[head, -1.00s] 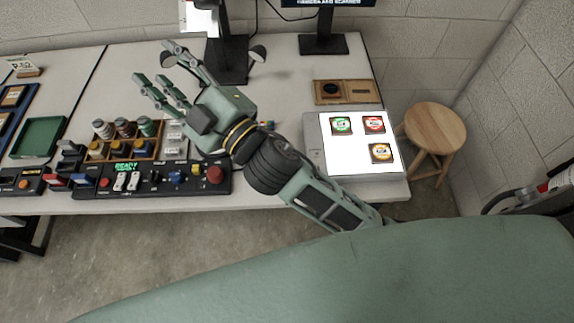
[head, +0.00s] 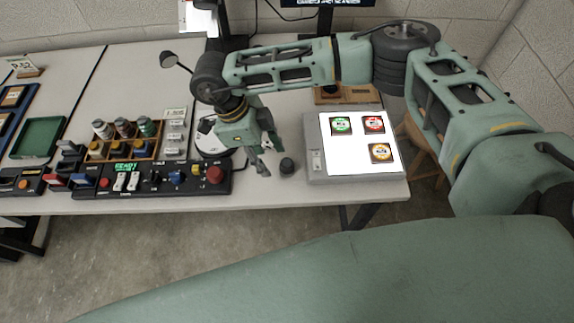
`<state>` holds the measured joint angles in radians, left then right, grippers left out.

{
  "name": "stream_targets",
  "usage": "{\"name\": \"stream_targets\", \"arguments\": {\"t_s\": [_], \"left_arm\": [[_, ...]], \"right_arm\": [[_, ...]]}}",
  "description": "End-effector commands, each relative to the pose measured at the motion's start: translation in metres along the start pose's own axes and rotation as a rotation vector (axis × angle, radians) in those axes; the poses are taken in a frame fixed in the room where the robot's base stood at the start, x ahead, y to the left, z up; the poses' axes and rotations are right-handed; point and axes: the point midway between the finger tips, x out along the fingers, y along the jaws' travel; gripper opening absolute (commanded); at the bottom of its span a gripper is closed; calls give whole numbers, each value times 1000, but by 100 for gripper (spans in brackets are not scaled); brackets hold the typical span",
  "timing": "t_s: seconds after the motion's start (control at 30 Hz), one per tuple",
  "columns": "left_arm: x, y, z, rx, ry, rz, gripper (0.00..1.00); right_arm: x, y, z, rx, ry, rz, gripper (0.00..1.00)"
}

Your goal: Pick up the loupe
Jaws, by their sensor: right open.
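The loupe appears to be the small dark round piece (head: 287,167) standing on the table just left of the light box. My right gripper (head: 266,162) hangs above the table with its fingers pointing down, just left of the loupe. It is open and looks empty. A small gap shows between the fingers and the loupe, though the height above the table is hard to tell. My left gripper is not in view.
A lit light box (head: 314,140) with several labelled squares stands to the right. A control panel (head: 150,183) with a red knob lies left of the gripper. A wooden rack (head: 158,152) of jars is behind it. Bare table lies in front of the loupe.

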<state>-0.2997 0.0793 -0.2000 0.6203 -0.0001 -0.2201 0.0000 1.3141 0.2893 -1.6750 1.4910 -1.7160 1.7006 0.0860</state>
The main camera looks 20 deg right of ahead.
Motion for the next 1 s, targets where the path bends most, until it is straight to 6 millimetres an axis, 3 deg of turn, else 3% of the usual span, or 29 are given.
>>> {"name": "stream_targets", "arguments": {"t_s": [0.03,0.13,0.7,1.0], "left_arm": [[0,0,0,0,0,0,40],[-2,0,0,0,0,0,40],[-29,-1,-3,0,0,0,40],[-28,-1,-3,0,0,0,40]], "right_arm": [[-3,-12,-9,15,32,-32,44],[-1,-21,-18,28,66,-57,44],[68,-24,-19,27,66,-55,44],[74,-25,-19,27,64,-55,43]]}}
